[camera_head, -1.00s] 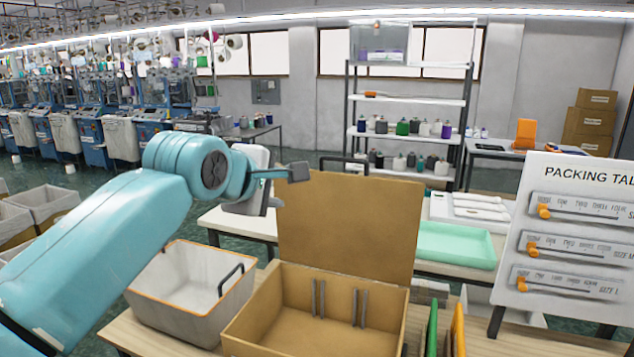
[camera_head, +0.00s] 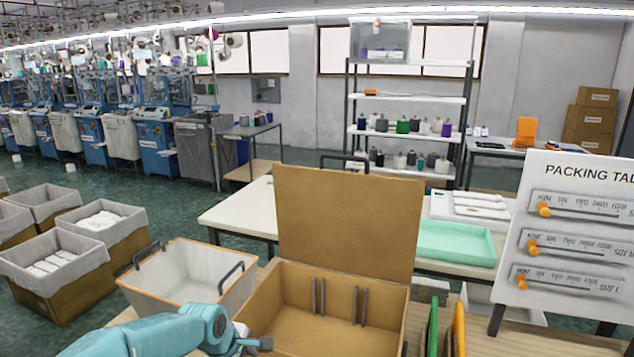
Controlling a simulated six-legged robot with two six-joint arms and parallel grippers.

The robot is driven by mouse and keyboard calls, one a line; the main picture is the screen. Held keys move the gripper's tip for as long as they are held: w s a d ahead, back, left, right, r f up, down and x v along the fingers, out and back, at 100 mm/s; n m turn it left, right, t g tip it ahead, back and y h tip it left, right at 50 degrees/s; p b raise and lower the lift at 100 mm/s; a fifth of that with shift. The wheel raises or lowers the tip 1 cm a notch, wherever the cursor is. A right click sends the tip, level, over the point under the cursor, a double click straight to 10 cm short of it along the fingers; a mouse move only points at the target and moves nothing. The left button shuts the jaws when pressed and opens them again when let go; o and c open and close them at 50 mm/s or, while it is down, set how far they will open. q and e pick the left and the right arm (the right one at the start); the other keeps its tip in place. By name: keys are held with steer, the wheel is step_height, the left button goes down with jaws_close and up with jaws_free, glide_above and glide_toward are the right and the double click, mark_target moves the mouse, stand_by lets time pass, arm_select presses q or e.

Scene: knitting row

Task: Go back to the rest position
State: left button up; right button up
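My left arm comes in low at the bottom left. Its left gripper (camera_head: 256,345) is at the bottom edge, over the near left corner of the open cardboard box (camera_head: 345,185). Only a small grey finger piece shows, and the rest is cut off or hidden, so I cannot tell whether it is open or shut. I see nothing held in it. My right gripper is not in view.
A white bin with orange rim (camera_head: 190,285) stands left of the box. Green and yellow upright panels (camera_head: 458,330) stand right of it. A packing tally board (camera_head: 575,235) is at the right. Lined bins (camera_head: 65,265) stand on the floor at left.

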arm_select(q)
steer(key=s+f+m+g, duration=0.2)
steer(key=s+f, duration=0.7)
steer(key=f, duration=0.3)
steer(key=s+d+f+m+g+h, duration=0.1)
steer(key=s+f+m, duration=0.4)
steer(key=s, duration=0.7)
steer(key=s+d+f+m, duration=0.2)
steer(key=s+f+m, duration=0.3)
steer(key=s, duration=0.7)
steer(key=shift+s+d+f+m+g+h, duration=0.15)
steer(key=shift+s+d+m+g+h, duration=0.15)
steer(key=shift+d+g+h, duration=0.1)
